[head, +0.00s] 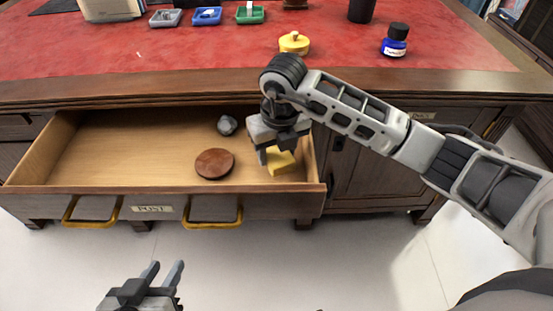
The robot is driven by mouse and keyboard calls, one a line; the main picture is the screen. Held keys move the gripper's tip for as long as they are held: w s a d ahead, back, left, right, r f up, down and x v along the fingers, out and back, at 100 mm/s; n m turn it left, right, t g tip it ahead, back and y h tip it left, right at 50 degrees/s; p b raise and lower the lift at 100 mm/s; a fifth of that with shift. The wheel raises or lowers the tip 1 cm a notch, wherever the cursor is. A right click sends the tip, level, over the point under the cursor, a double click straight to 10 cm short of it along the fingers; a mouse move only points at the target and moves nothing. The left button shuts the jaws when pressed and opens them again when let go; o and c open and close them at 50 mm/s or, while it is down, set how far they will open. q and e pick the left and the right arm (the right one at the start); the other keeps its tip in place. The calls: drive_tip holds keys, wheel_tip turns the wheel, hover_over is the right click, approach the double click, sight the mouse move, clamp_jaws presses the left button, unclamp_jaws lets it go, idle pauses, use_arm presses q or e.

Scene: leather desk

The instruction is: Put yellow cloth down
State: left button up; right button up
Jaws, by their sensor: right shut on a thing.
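The yellow cloth (282,163) is a small folded yellow piece at the right end of the open drawer (100,150). My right gripper (272,150) points down over the drawer and is shut on the cloth. The gripper hides part of the cloth, and I cannot tell whether the cloth touches the drawer floor. My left gripper (164,272) is low in the view, in front of the drawer, with its two fingers apart and nothing between them.
In the drawer lie a round brown disc (214,163) and a grey lump (227,125). The drawer's left half is bare. On the red desk top (200,45) stand a yellow round container (294,43), a blue ink bottle (394,41) and several small trays (207,17).

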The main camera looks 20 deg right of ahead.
sight(277, 153)
wheel_tip(277, 153, down, 3)
drive_tip(key=shift+r, duration=0.1)
drive_tip(key=shift+f, duration=0.2)
drive_tip(key=o, duration=0.9)
drive_tip(key=shift+o, duration=0.2)
